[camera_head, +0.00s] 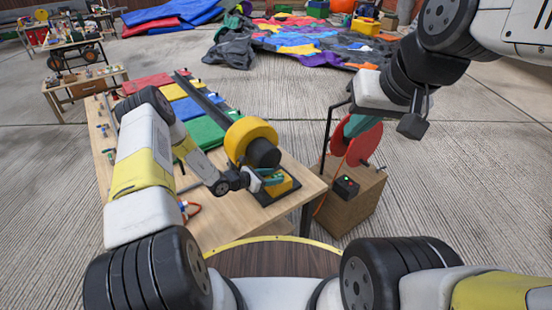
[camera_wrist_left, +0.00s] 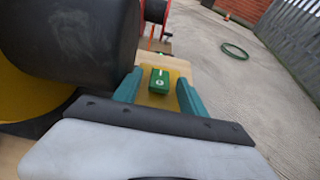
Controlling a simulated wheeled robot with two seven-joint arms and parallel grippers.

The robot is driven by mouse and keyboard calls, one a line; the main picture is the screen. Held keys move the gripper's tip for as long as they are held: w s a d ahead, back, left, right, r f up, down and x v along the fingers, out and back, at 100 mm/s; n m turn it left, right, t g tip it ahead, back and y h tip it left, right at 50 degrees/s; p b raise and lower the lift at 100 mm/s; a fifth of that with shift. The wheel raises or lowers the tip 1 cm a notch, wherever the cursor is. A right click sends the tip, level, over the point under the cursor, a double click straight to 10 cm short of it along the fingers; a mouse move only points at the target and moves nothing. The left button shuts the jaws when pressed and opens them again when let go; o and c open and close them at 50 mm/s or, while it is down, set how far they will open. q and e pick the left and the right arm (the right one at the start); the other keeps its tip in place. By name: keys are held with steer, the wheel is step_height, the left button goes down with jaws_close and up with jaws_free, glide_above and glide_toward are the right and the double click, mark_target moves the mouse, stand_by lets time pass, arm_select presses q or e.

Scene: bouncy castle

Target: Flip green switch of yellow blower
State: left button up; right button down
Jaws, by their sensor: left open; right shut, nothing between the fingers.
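The yellow blower (camera_head: 250,135) stands on the near right part of the wooden table, and its dark motor part fills the left of the left wrist view. Its yellow switch box (camera_head: 284,186) sits at the front on a dark base. The green switch (camera_wrist_left: 159,80) shows on top of the box in the left wrist view. My left gripper (camera_head: 278,178) is open just over the box, its teal fingers on either side of the switch in the picture; I cannot tell if they touch it. My right gripper (camera_head: 360,126) is shut and empty, raised near the red blower.
The red blower (camera_head: 364,145) with a black switch box (camera_head: 346,186) stands on a wooden crate (camera_head: 350,211) right of the table (camera_head: 228,226). Red, yellow, blue and green mats (camera_head: 198,134) lie on the table behind.

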arm_select(q)
steer(key=shift+w+d, duration=0.1)
steer(key=shift+d, duration=0.05)
jaws_close()
steer(key=shift+f+t+h, duration=0.35)
steer(key=shift+t+h, duration=0.15)
steer(key=shift+h, duration=0.1)
steer(key=shift+a+f+t+h, duration=0.1)
steer(key=shift+a+t+h, duration=0.1)
steer(key=shift+t+h, duration=0.65)
steer(key=shift+h, duration=0.25)
jaws_free()
